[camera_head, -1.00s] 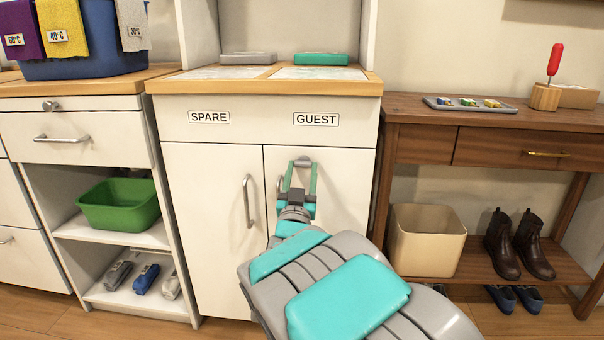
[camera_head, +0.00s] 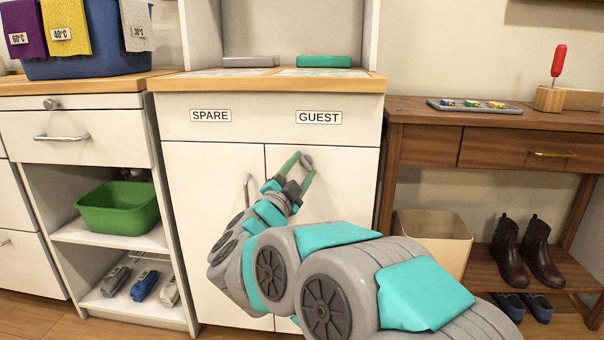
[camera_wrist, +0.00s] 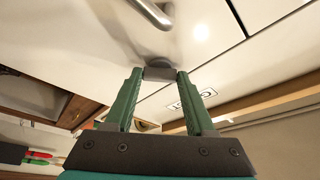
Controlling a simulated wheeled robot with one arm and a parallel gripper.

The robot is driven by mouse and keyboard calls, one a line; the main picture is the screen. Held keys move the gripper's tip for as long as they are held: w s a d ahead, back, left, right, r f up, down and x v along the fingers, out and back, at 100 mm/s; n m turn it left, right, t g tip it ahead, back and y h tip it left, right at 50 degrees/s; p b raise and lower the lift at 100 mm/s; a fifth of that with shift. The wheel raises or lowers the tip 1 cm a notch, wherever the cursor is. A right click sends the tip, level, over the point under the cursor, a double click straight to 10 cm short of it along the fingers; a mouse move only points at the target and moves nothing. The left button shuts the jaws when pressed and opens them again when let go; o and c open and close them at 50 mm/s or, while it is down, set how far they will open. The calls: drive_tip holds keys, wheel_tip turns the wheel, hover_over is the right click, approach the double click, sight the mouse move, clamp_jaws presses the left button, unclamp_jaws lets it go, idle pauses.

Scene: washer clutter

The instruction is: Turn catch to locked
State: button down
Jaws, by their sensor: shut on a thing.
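The catch (camera_head: 306,162) is a small grey knob high on the right cabinet door (camera_head: 340,190), below the GUEST label (camera_head: 319,118). My gripper (camera_head: 299,160) is shut on it, with its green fingers reaching up and to the right from the wrist. In the wrist view the dark grey catch (camera_wrist: 160,72) sits between the two fingertips (camera_wrist: 159,74). The fingers hide part of the catch, and I cannot tell its exact angle or any lock marking.
The left door's bar handle (camera_head: 247,190) is close to my wrist and partly hidden by it. The SPARE label (camera_head: 210,116) is above that door. A beige bin (camera_head: 432,240) and a wooden side table (camera_head: 420,145) stand to the right.

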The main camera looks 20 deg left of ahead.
drive_tip(key=m, duration=0.2)
drive_tip(key=m+g+h, duration=0.1)
drive_tip(key=m, duration=0.1)
drive_tip(key=shift+a+r+g, duration=0.1)
drive_tip(key=shift+r+g, duration=0.05)
drive_tip(key=shift+g, duration=0.15)
drive_tip(key=shift+r+m+g, duration=0.1)
drive_tip(key=shift+m+g, duration=0.6)
drive_tip(key=shift+m, duration=1.3)
drive_tip(key=shift+c, duration=1.2)
unclamp_jaws()
drive_tip(key=s+a, duration=0.1)
drive_tip(key=s, duration=0.6)
drive_tip(key=shift+s+p, duration=0.35)
drive_tip(key=shift+p, duration=0.05)
